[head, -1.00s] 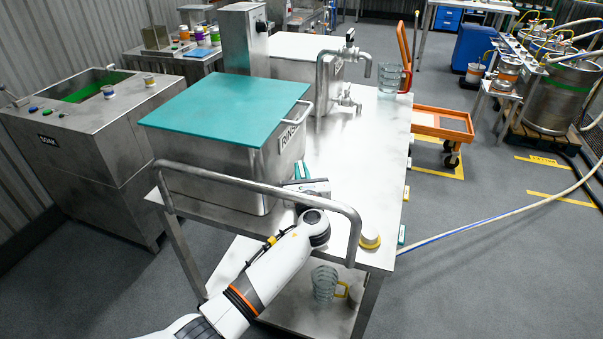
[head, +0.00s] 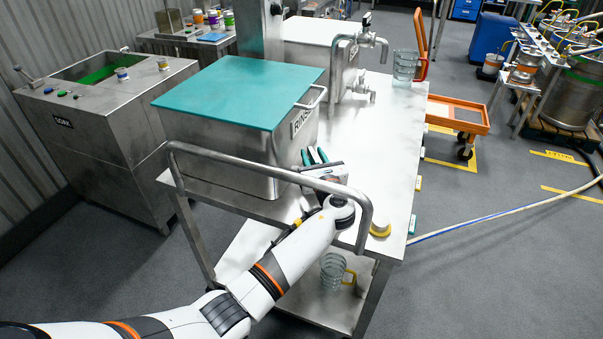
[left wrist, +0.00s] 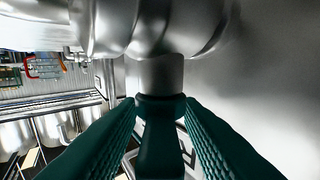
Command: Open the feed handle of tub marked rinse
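The tub marked rinse (head: 225,150) is a steel box with a teal lid (head: 240,92), standing on a steel cart. My left gripper (head: 314,155) is at the tub's right side, low, near the front. In the left wrist view, its green ribbed fingers (left wrist: 160,108) stand on either side of a dark green handle (left wrist: 160,140) under a shiny steel valve body (left wrist: 150,25). Narrow gaps show beside the handle's lower part, so the fingers look open around it. Contact near the tips cannot be told. The handle is hidden in the head view. My right gripper is not in view.
The cart's bent rail (head: 270,177) runs close beside my left wrist. A yellow-and-white round item (head: 380,228) sits near the cart's edge. A second steel tub (head: 318,50) with taps and a glass jug (head: 405,65) stand farther back. The right half of the cart top is mostly clear.

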